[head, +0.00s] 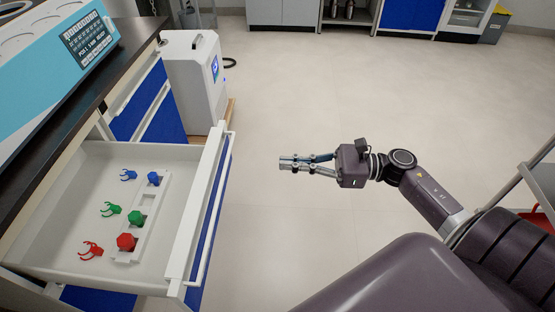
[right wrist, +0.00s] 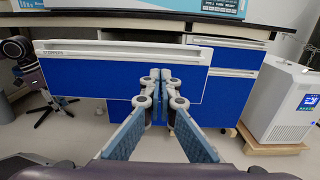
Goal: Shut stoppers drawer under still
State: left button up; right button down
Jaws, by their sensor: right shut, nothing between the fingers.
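The stoppers drawer (head: 184,218) is pulled well out from under the bench, on the left of the head view. Inside it lie a blue, a green and a red stopper on a white rack, with matching coloured clips beside them. In the right wrist view its front (right wrist: 110,76) is blue with a white labelled top strip and faces me. My right gripper (head: 284,163) is shut and empty, apart from the drawer's handle (head: 216,200) and to its right, fingers pointing toward it. The gripper also shows in the wrist view (right wrist: 160,75).
The blue still (head: 50,70) stands on the dark bench top (head: 125,55) above the drawer. A white unit with a screen (head: 195,80) stands on a wooden base beyond the drawer. The floor (head: 300,100) between gripper and drawer is clear. A cart edge shows at far right.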

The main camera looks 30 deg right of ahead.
pick_arm(q)
jog(key=shift+f+p, duration=0.3)
jog(key=shift+f, duration=0.9)
pick_arm(e)
jog(key=x, duration=1.1)
jog(key=shift+w+a, duration=0.25)
jog(key=shift+w, duration=0.05)
pick_arm(q)
jog(key=shift+f, duration=0.1)
pick_arm(e)
jog(key=shift+a, duration=0.1)
